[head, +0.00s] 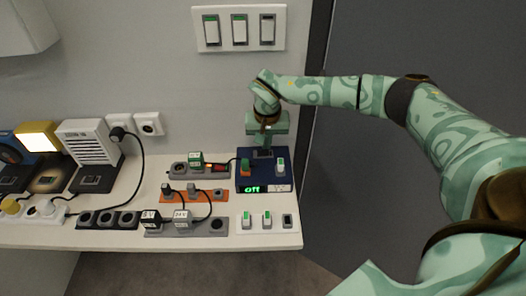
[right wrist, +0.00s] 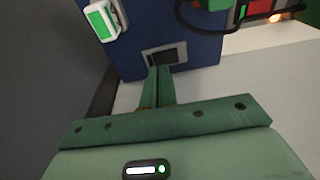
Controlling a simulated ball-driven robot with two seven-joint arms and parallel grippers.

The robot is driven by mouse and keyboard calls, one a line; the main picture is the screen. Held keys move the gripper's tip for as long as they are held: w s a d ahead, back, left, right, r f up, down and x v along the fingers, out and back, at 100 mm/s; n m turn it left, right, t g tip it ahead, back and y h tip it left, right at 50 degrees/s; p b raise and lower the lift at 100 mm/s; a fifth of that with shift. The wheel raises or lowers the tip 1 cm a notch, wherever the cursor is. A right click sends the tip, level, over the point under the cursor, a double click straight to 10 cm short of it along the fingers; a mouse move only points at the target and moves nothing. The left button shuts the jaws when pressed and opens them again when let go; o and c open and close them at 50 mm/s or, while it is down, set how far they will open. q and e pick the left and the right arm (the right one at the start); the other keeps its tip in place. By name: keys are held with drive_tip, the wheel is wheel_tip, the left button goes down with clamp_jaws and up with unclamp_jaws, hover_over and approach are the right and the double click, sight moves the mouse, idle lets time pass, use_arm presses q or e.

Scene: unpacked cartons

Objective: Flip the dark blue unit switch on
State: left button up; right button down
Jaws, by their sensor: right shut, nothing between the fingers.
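The dark blue unit (head: 264,178) stands on the white table near its right end; its front display (head: 252,189) reads "off" in green. It also shows in the right wrist view (right wrist: 205,52). Its switch (right wrist: 162,56), a dark rocker in a grey frame, is on the top near the back edge. My right gripper (head: 266,141) points down over that back edge, partly covering the switch in the head view. In the right wrist view its closed, empty fingertips (right wrist: 159,69) are at the near edge of the switch; I cannot tell whether they touch it. My left gripper is not in view.
Power strips, including an orange one (head: 176,197), crowd the left. A three-switch panel (head: 284,222) lies in front; another wall panel (head: 253,28) is above. A dark door is right.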

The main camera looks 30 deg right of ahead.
sight(266, 152)
drive_tip(key=shift+f+b, duration=0.3)
drive_tip(key=shift+f, duration=0.55)
drive_tip(key=shift+r, duration=0.15)
wheel_tip(266, 152, up, 7)
drive_tip(key=p, duration=0.6)
idle(0.4)
